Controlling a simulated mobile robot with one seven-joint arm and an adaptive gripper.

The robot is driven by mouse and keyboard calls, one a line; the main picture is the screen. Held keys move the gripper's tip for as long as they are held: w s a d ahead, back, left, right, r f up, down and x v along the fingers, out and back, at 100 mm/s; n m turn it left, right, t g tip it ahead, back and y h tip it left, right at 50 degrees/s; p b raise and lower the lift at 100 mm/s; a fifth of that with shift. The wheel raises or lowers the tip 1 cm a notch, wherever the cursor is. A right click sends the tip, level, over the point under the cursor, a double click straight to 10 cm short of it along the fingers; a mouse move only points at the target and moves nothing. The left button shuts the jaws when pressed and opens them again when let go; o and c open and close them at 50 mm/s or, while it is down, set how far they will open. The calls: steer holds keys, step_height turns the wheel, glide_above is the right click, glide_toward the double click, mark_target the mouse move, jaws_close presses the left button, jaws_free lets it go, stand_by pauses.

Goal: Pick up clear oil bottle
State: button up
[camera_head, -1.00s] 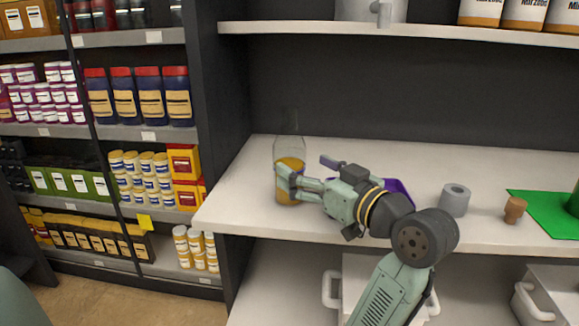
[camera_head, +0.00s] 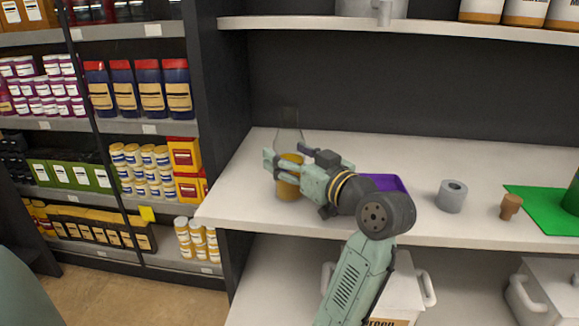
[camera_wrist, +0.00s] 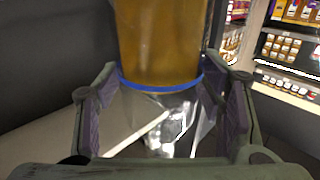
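The clear oil bottle (camera_head: 288,189) stands upright on the white shelf near its left end, with amber oil in its lower part and clear walls above. My gripper (camera_head: 274,168) reaches it from the right, with its fingers level with the upper part of the oil and partly hiding it. In the wrist view the bottle (camera_wrist: 160,45) appears with its oil at the top, a blue ring line below and clear wall beneath. My gripper's fingers (camera_wrist: 162,112) are spread on both sides of it. A gap shows at the left finger; contact at the right is unclear.
A purple tray (camera_head: 388,182) lies behind my wrist. A grey hollow cylinder (camera_head: 451,197), a brown plug-like part (camera_head: 510,207) and a green mat (camera_head: 540,208) lie to the right. An upper shelf (camera_head: 420,31) runs above. Stocked shelves stand at the left.

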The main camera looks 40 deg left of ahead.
mark_target(299, 144)
steer(key=c, duration=1.1)
steer(key=shift+r, duration=0.1)
steer(key=shift+r, duration=0.5)
steer(key=shift+s+d+r+b, duration=0.1)
steer(key=shift+d+r+b, duration=0.2)
steer(key=shift+r, duration=0.3)
steer(key=shift+d+r+b, duration=0.15)
steer(key=shift+r+b, duration=0.25)
steer(key=shift+r, duration=0.2)
steer(key=s+d+b, duration=0.1)
steer(key=s+d, duration=0.1)
steer(key=d, duration=0.2)
steer(key=s+d+r+b, duration=0.1)
steer(key=s+d, duration=0.1)
steer(key=d, duration=0.3)
steer(key=s+d, duration=0.3)
steer(key=d, duration=0.1)
steer(key=shift+d+r+b, duration=0.2)
steer(key=shift+r+b, duration=0.05)
steer(key=shift+b, duration=0.15)
